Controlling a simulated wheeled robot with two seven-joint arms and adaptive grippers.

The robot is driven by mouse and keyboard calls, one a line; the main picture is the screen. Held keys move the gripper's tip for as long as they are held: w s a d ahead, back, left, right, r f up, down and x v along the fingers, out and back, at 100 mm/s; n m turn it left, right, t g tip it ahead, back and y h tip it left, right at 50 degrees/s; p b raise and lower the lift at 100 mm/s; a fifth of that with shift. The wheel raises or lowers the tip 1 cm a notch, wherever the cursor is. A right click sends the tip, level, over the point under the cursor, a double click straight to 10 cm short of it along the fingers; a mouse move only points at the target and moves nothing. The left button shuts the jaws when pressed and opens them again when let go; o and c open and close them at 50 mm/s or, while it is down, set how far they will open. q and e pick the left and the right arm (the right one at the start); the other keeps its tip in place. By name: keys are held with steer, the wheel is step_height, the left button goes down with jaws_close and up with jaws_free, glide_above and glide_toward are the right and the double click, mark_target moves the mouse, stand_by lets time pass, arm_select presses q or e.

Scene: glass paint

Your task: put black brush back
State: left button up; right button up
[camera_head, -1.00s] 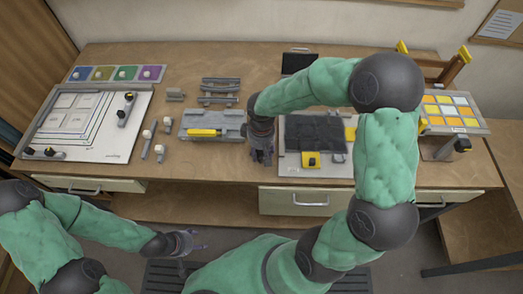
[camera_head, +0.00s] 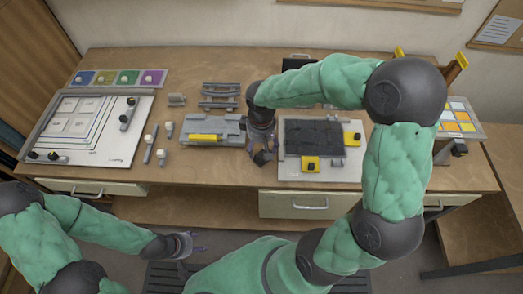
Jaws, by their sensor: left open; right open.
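I cannot clearly make out a black brush. Black-topped tools lie on the white board (camera_head: 110,143) at the left: one at its right side (camera_head: 127,114), one at its lower left (camera_head: 46,157). Small grey tools with pale knobs, such as one (camera_head: 149,143), stand right of that board. A grey holder (camera_head: 228,126) bears a yellow bar (camera_head: 206,137). My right gripper (camera_head: 262,158) is open, pointing down between the holder's right end and the dark panel (camera_head: 313,136); nothing shows between its fingers. My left gripper (camera_head: 190,243) is open and empty in front of the table, below its edge.
The dark panel lies on a pale board (camera_head: 293,170) with yellow blocks (camera_head: 310,163) at its edges. Coloured tiles (camera_head: 118,78) lie at the back left. Grey racks (camera_head: 220,94) stand behind the holder. A colour palette (camera_head: 458,115) is at the right, partly behind my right arm.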

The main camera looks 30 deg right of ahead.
step_height(320, 180, up, 6)
steer(key=shift+f+p, duration=0.1)
steer(key=shift+p, duration=0.4)
stand_by(1.0)
